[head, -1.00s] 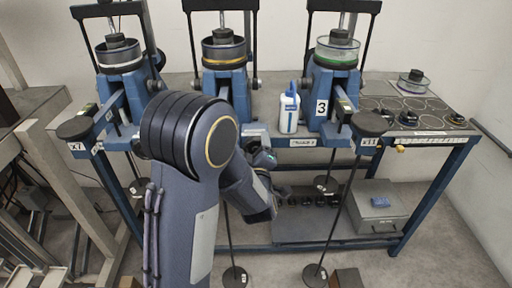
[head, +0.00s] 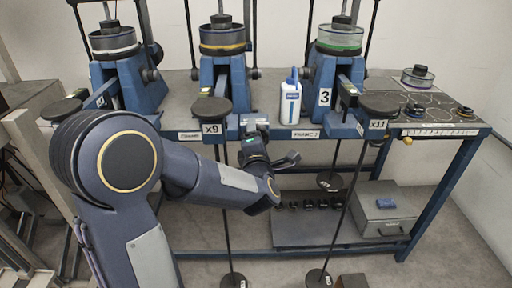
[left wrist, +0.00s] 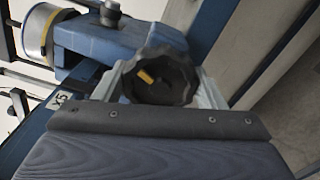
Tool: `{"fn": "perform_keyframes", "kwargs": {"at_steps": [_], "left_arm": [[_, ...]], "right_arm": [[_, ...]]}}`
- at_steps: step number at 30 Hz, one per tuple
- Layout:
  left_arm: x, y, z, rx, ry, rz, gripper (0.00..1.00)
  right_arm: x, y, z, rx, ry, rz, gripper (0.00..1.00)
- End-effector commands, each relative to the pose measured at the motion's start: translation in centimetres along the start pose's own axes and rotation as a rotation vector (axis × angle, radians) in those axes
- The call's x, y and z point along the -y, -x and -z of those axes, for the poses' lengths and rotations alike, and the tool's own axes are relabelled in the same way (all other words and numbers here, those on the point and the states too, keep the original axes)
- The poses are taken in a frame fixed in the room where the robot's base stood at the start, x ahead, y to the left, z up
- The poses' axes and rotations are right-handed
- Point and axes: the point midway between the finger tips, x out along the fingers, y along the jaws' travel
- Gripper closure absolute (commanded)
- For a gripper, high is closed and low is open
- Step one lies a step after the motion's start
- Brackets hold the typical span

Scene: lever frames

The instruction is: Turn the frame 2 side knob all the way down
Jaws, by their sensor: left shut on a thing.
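Frame 2 (head: 224,72) is the blue stand in the middle of the head view, with a yellow-banded dark cup on top. Its side knob (left wrist: 160,72), dark and lobed with a yellow mark, faces the left wrist view. My left gripper (head: 256,127) is at the right side of frame 2's front beam in the head view. In the wrist view its pale fingers (left wrist: 160,88) lie on both sides of the knob, shut on it. The knob itself is too small or hidden to make out in the head view. My right gripper is not in view.
A white and blue bottle (head: 290,98) stands right of my gripper, before frame 3 (head: 325,85). A round disc marked x9 (head: 210,108) sits just left of it. Another disc, x11 (head: 380,104), is further right. Frame 1 (head: 125,75) stands left. A grey box (head: 383,212) is below.

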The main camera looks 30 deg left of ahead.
Motion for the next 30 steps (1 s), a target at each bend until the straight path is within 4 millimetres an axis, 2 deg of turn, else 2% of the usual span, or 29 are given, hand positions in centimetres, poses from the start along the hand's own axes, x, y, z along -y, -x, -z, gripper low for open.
{"fn": "perform_keyframes", "kwargs": {"at_steps": [2,3,6,16,30], "left_arm": [[0.2,-0.3,0.6,-0.010,0.060,-0.012,0.76],[-0.3,-0.3,0.4,-0.010,0.066,-0.011,0.33],[-0.3,-0.2,0.3,-0.009,0.060,-0.008,0.20],[-0.1,0.2,0.1,-0.003,0.056,-0.003,0.18],[0.0,5.4,0.0,0.000,0.055,-0.002,0.18]], "right_arm": [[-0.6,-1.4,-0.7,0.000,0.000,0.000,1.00],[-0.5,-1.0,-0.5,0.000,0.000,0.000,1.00],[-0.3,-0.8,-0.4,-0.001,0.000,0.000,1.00],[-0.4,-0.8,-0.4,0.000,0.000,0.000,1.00],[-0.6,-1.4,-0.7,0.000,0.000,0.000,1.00]]}}
